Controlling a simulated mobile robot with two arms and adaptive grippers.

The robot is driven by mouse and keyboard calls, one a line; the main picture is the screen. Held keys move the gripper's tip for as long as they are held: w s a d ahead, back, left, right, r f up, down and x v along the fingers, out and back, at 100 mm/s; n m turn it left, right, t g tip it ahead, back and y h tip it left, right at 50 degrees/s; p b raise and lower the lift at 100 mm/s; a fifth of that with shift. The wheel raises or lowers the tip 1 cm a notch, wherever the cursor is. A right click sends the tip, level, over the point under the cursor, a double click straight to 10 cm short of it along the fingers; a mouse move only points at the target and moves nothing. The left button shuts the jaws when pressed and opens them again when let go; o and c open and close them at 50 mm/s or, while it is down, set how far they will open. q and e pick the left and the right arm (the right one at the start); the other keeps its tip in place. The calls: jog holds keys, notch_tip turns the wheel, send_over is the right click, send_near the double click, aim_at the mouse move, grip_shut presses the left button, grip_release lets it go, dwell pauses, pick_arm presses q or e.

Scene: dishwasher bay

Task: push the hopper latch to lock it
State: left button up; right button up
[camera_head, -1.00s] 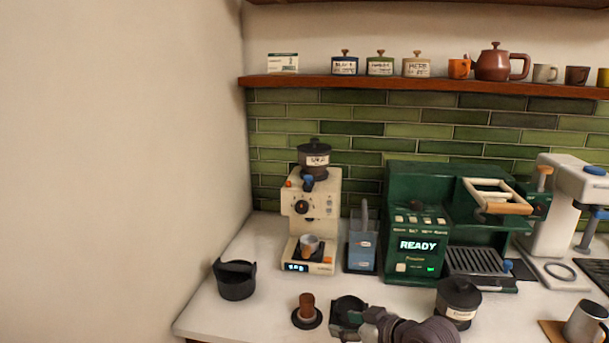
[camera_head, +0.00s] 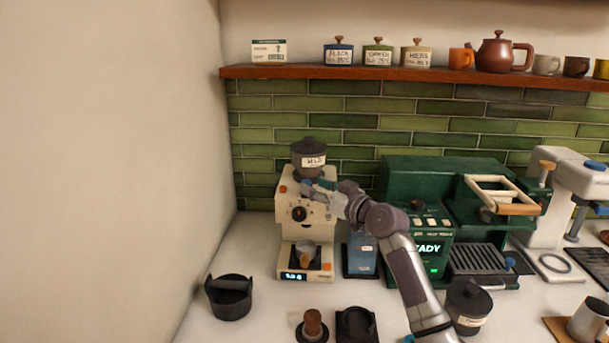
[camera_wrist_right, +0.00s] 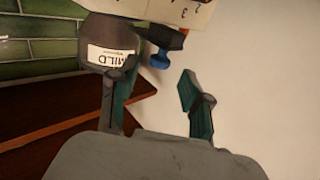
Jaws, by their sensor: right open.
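The cream grinder (camera_head: 290,222) stands at the back left of the counter with the dark hopper (camera_head: 309,150) on top, labelled MILD. The hopper also shows in the right wrist view (camera_wrist_right: 95,30). Below it there is a dark latch with a blue knob (camera_wrist_right: 160,61). My right gripper (camera_head: 312,190) is at the grinder's upper front, just below the hopper. It is open and empty in the right wrist view (camera_wrist_right: 155,95), with the blue knob just beyond the gap between its fingers, apparently apart from them. In the head view the gripper partly covers the latch. My left gripper is out of view.
A cup (camera_head: 305,255) sits under the grinder's spout. A blue container (camera_head: 361,258) and the green espresso machine (camera_head: 470,228) stand to the right. A black bin (camera_head: 230,298) is at front left. The wooden shelf (camera_head: 420,75) runs above.

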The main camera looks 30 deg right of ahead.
aim_at(308, 182)
jog(key=x, duration=0.3)
jog(key=shift+w+r+p, duration=0.1)
jog(key=shift+w+p, duration=0.25)
jog(key=shift+p, duration=0.05)
jog(key=shift+w+a, duration=0.1)
jog(key=shift+w, duration=0.25)
jog(key=c, duration=0.8)
grip_shut()
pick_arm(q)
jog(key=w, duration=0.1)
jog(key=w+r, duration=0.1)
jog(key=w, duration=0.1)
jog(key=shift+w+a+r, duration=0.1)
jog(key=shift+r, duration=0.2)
